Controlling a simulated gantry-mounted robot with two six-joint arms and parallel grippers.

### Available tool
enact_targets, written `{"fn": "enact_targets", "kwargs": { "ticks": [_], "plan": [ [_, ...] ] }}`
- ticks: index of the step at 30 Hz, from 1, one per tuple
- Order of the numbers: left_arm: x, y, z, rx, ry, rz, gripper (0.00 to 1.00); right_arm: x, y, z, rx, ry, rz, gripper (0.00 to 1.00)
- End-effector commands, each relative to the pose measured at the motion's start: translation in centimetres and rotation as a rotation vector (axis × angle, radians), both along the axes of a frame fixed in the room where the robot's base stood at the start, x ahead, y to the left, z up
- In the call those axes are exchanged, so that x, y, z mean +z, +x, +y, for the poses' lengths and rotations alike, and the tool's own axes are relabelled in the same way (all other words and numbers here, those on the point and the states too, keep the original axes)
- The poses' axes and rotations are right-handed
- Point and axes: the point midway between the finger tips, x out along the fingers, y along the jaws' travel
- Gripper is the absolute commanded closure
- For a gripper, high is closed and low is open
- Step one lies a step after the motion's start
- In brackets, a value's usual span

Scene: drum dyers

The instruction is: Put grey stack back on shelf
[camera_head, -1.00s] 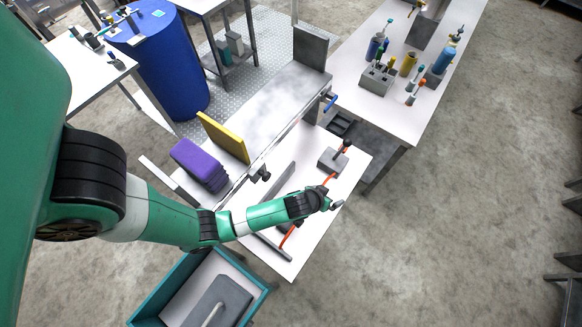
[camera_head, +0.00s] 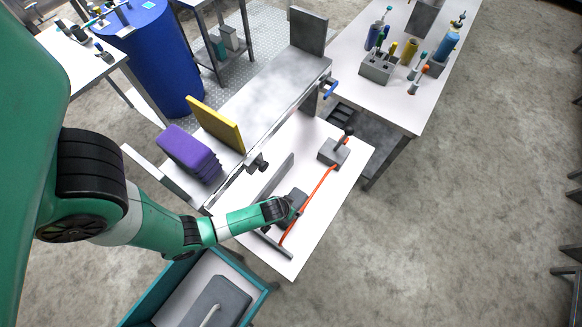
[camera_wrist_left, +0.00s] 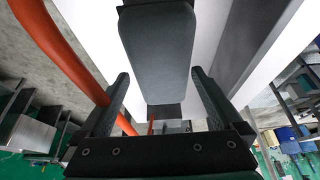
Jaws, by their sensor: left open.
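A grey block (camera_head: 299,198), which I take to be the grey stack, is on the white table, partly hidden behind my gripper. In the left wrist view the dark grey block (camera_wrist_left: 156,50) shows between and beyond the fingertips. My left gripper (camera_head: 287,207) is at the block's near left side. Its two fingers (camera_wrist_left: 160,92) are apart, with the block in line with the gap; I cannot tell whether they touch it. The metal shelf (camera_head: 262,97) holds a purple stack (camera_head: 187,150) and a yellow board (camera_head: 215,124). My right gripper is not in view.
An orange bar (camera_head: 318,195) runs beside the grey block, also close in the wrist view (camera_wrist_left: 58,45). A grey strip (camera_head: 275,180) lies on the shelf side. A teal bin (camera_head: 262,300) stands below. Bare shelf lies right of the yellow board.

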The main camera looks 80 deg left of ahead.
Motion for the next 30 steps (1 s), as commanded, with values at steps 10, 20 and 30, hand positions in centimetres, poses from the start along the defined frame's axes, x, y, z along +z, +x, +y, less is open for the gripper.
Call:
{"fn": "enact_targets", "kwargs": {
  "ticks": [10, 20, 30],
  "plan": [
    [-4.5, 1.2, 1.5, 0.002, 0.0, 0.0, 0.0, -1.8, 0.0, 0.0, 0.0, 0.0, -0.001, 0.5],
    [-4.6, 1.3, 1.6, 0.0, 0.001, -0.001, 0.0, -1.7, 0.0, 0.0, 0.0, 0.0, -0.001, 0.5],
    [-5.0, 1.3, 1.6, 0.0, 0.0, 0.0, 0.0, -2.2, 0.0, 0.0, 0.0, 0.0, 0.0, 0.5]
  ]
}}
